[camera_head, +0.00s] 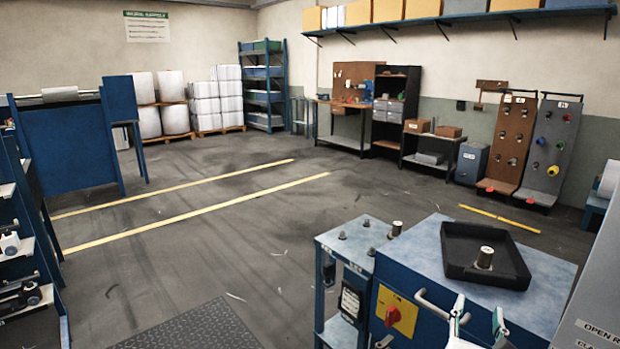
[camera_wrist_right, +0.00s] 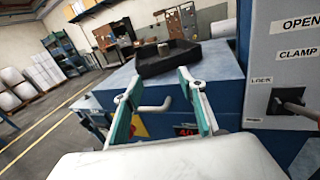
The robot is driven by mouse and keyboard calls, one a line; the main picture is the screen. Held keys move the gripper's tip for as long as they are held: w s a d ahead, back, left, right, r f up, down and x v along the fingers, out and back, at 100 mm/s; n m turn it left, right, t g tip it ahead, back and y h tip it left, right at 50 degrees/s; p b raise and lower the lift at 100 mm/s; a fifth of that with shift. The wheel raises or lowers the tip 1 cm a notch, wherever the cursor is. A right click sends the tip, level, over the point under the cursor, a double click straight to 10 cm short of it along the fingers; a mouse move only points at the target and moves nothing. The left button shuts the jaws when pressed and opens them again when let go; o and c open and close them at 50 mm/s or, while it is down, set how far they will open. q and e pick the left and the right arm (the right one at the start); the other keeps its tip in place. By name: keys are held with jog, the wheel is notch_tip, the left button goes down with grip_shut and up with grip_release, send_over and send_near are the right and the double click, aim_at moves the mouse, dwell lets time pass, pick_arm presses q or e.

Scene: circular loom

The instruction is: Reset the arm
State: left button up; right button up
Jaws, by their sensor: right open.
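My right gripper (camera_head: 478,308) is at the bottom of the head view, in front of the blue machine cabinet (camera_head: 545,317). Its two teal-lined fingers stand apart in the right wrist view (camera_wrist_right: 157,88), with nothing held between them. A white bent handle (camera_head: 438,307) sticks out from the cabinet front, close to the left finger. In the wrist view a white bar (camera_wrist_right: 153,107) shows between and beyond the fingers; I cannot tell whether they touch it. My left gripper is in neither view.
A black tray (camera_head: 462,271) with a metal-topped spool (camera_head: 485,258) sits on the cabinet. A yellow plate with a red knob (camera_head: 393,316) is left of the handle. A grey panel (camera_wrist_right: 285,70) with a lever (camera_wrist_right: 291,106) stands close at right. The floor (camera_head: 230,240) behind is open.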

jog(key=s+a+f+m+g+y, duration=0.1)
jog(key=s+a+f+m+y, duration=0.2)
jog(key=f, duration=0.4)
jog(key=a+f+m+y, duration=0.2)
jog(key=f+m, duration=0.2)
jog(key=f, duration=0.3)
jog(key=s+a+f+m+g+y, duration=0.1)
jog(key=s+a+f+m+y, duration=0.2)
jog(key=f, duration=0.4)
jog(key=s+a+f+m+g+y, duration=0.2)
jog(key=s+a+f+m+y, duration=0.1)
jog(key=s+f+m, duration=0.8)
notch_tip(320, 180, down, 2)
jog(key=m, duration=0.4)
jog(key=shift+s+a+f, duration=0.15)
jog(key=shift+s+a, duration=0.2)
jog(key=shift+a, duration=0.05)
